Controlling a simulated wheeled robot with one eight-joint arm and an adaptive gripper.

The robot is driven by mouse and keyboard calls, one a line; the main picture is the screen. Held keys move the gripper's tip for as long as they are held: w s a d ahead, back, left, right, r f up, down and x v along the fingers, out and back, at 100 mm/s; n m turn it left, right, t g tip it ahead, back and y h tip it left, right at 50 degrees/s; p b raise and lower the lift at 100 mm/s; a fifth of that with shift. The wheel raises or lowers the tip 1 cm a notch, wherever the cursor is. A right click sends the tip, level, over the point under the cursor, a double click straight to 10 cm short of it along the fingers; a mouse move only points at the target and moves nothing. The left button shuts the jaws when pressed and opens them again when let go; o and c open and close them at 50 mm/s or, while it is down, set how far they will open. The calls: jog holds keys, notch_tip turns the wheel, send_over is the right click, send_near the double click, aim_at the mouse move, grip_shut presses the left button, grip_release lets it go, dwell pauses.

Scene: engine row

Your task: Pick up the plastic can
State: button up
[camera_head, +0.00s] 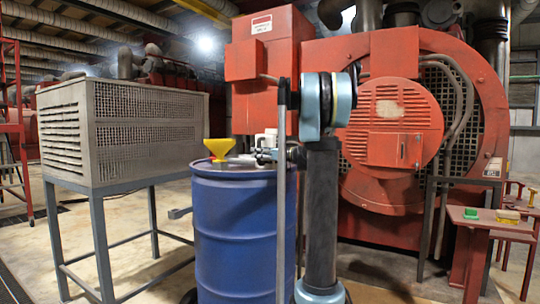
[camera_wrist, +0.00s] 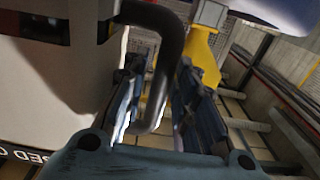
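The plastic can (camera_head: 268,136) is a small pale shape on top of the blue drum (camera_head: 236,235), partly hidden by my arm and gripper. In the wrist view the pale can (camera_wrist: 55,85) fills the left side, with partly visible lettering at its lower edge. Its dark curved handle (camera_wrist: 170,50) comes down between the fingers of my gripper (camera_wrist: 160,105). The fingers look apart, one on each side of the handle, with visible gaps. In the head view my gripper (camera_head: 266,156) is at the can, just above the drum top.
A yellow funnel (camera_head: 219,147) stands on the drum, left of the can; it also shows beyond the fingers in the wrist view (camera_wrist: 206,55). A grey louvred box on legs (camera_head: 125,130) stands left. A large red engine housing (camera_head: 400,110) is behind. A small red table (camera_head: 485,217) stands right.

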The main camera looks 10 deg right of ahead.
jog(key=shift+c, duration=0.6)
grip_shut()
